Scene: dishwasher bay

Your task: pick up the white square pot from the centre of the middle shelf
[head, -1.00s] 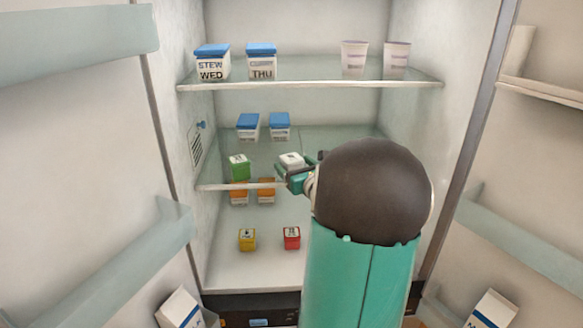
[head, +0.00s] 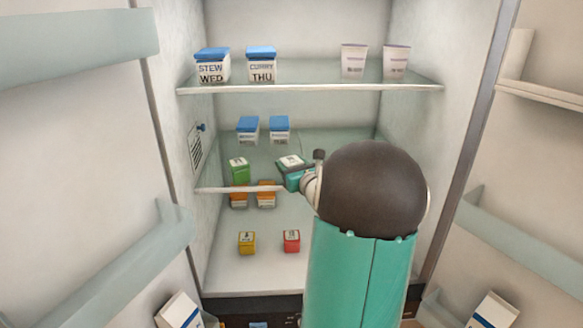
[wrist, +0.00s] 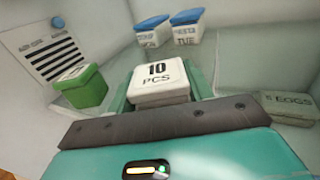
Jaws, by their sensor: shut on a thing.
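The white square pot (wrist: 160,82) has a lid reading "10 PCS" and shows centrally in the wrist view. In the head view the pot (head: 292,162) is at the middle shelf, slightly tilted. My gripper (wrist: 161,92) is shut on it, with teal fingers along its left and right sides. In the head view my gripper (head: 293,174) partly hides the pot's body. The glass middle shelf (head: 225,189) has its front edge just below the pot. Whether the pot's underside touches the shelf is hidden.
A green pot (head: 239,170) stands close on the left. Two blue-lidded tubs (head: 263,129) stand behind. A flat box marked "EGGS" (wrist: 289,108) lies to the right in the wrist view. The top shelf (head: 310,88) is overhead; yellow (head: 247,242) and red (head: 291,241) pots are below.

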